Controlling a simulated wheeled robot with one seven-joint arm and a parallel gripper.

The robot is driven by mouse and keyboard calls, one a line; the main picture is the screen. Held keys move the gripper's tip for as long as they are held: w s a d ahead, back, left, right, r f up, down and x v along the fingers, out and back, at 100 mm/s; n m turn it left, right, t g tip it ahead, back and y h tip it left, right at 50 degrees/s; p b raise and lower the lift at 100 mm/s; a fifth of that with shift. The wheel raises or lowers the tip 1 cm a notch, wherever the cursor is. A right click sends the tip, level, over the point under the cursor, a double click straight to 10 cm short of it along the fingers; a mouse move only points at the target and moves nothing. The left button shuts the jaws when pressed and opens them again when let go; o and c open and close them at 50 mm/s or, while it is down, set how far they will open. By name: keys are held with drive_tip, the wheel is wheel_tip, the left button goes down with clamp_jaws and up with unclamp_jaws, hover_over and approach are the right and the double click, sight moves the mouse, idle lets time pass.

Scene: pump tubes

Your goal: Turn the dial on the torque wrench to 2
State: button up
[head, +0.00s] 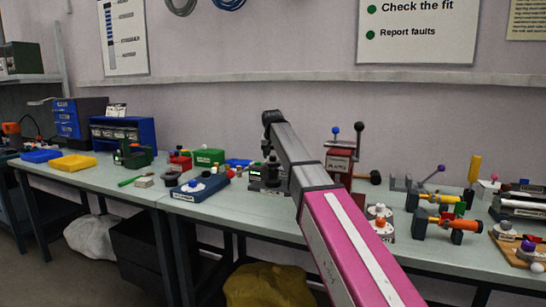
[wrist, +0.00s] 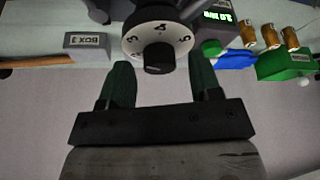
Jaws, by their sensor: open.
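A round white dial (wrist: 141,30) with a black knob (wrist: 158,57) at its centre shows at the top middle of the wrist view. The figures 3, 4 and 5 are readable on its visible rim; any 2 is not in view. My gripper (wrist: 160,68) is open, one dark green finger on each side of the knob. Nothing is between the fingers except the knob in the line of sight; I cannot tell whether they touch it. In the head view a dark device (head: 268,177) stands by my arm, and my gripper is not clearly visible there.
A green-lit display (wrist: 221,17), a green box (wrist: 285,65) and several brown cylinders lie right of the dial. A grey label block (wrist: 87,41) is left. In the head view a red lever unit (head: 339,162) stands right of my arm and a blue box (head: 197,188) left.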

drive_tip(key=shift+w+f, duration=0.1)
drive_tip(key=shift+f, duration=0.2)
drive_tip(key=c, duration=0.9)
drive_tip(key=shift+c, duration=0.2)
drive_tip(key=n+y, duration=0.2)
drive_tip(key=n, duration=0.3)
drive_tip(key=shift+d+n, duration=0.15)
drive_tip(key=shift+n, duration=0.15)
drive_tip(key=n+g+y, duration=0.1)
drive_tip(key=n, duration=0.2)
drive_tip(key=n+g+y, duration=0.1)
drive_tip(key=n, duration=0.2)
drive_tip(key=shift+w, duration=0.1)
drive_tip(key=shift+n, duration=0.3)
